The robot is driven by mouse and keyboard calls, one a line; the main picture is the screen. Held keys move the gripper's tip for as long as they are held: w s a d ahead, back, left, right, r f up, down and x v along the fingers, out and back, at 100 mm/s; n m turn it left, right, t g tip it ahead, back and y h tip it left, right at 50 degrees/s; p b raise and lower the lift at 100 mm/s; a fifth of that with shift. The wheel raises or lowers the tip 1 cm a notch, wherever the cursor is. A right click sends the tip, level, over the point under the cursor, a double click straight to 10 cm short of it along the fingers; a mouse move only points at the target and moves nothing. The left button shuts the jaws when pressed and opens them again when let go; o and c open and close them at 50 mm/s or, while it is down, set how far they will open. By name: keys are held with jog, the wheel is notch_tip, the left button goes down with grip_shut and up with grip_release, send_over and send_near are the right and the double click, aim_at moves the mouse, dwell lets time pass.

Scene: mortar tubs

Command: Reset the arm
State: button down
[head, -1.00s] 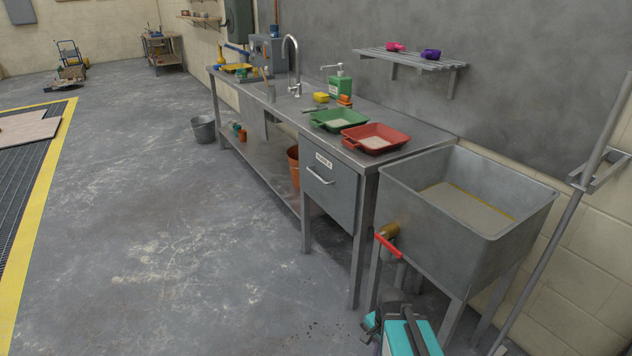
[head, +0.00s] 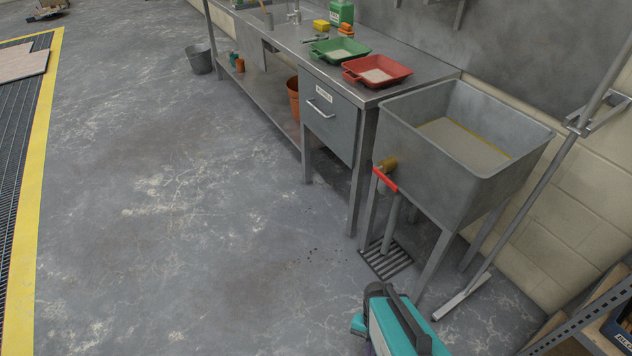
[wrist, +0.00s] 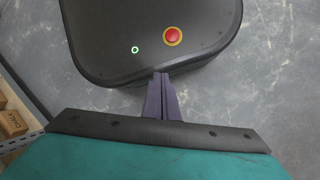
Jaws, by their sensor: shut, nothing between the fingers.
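My gripper (wrist: 160,97) shows in the wrist view, its two dark purple fingers side by side and shut with nothing between them. It points over a dark rounded part of my own base, which carries a red button and a small green-lit ring. A teal part of my arm with black fittings shows at the bottom of the head view. The fingers cannot be made out there.
A grey sink tub (head: 465,148) on legs stands right of the steel bench (head: 430,72), above a floor drain (head: 386,260). A red tray (head: 399,78) and green tray (head: 325,56) sit on the bench. A shelf rack (head: 590,310) is at lower right. Open floor (head: 170,200) lies left.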

jog(key=shift+s+f+n, duration=0.2)
jog(key=shift+n, duration=0.75)
jog(key=shift+s+f+n, duration=0.15)
jog(key=shift+s+n, duration=0.1)
jog(key=shift+n, duration=0.65)
jog(key=shift+s+f+n, duration=0.2)
jog(key=shift+n, duration=0.75)
